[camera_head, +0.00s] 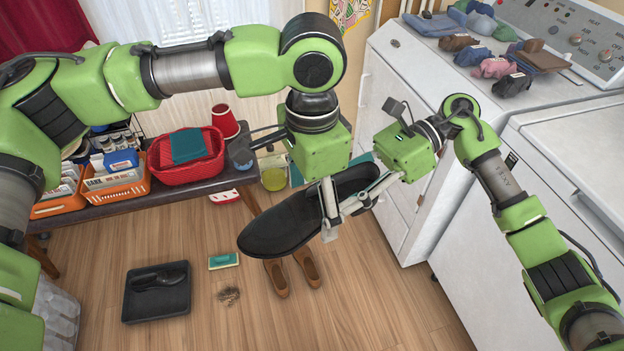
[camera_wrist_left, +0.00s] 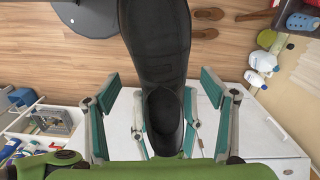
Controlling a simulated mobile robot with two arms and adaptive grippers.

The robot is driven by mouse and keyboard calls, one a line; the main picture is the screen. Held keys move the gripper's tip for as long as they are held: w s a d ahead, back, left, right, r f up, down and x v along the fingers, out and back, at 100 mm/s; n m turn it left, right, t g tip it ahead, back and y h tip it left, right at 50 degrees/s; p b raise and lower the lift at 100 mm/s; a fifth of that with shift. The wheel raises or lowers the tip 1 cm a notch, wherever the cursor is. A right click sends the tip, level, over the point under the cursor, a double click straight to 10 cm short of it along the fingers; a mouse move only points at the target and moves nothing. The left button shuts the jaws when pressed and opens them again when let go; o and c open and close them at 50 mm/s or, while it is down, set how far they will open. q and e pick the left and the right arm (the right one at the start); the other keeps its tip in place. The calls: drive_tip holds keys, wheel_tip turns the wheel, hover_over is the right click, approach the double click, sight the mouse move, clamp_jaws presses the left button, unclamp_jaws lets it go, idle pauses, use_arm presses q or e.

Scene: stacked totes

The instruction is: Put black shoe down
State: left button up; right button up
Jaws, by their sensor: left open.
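A large black shoe (camera_head: 285,222) is up in the air in the middle of the head view, toe toward the lower left. My left gripper (camera_head: 328,205) comes down over the shoe from above, its near finger along the shoe's side. In the left wrist view the shoe (camera_wrist_left: 158,45) lies between the spread teal fingers of the open left gripper (camera_wrist_left: 163,95), with gaps on both sides. My right gripper (camera_head: 362,195) reaches the heel end from the right; one finger lies along the near side.
A black tray (camera_head: 128,309) with a dark shoe-like item (camera_head: 160,278) lies on the floor, beside a green sponge (camera_head: 223,261) and brown shoes (camera_head: 290,275). A bench (camera_head: 120,200) with baskets stands at left, a white washer (camera_head: 385,95) at right.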

use_arm(q)
drive_tip(key=shift+f, duration=0.7)
drive_tip(key=c, duration=1.4)
use_arm(e)
drive_tip(key=shift+r, duration=0.1)
use_arm(q)
drive_tip(key=shift+c, duration=0.2)
use_arm(e)
drive_tip(key=o, duration=1.1)
drive_tip(key=shift+c, duration=0.2)
use_arm(q)
drive_tip(key=shift+c, duration=1)
use_arm(e)
drive_tip(key=o, duration=0.3)
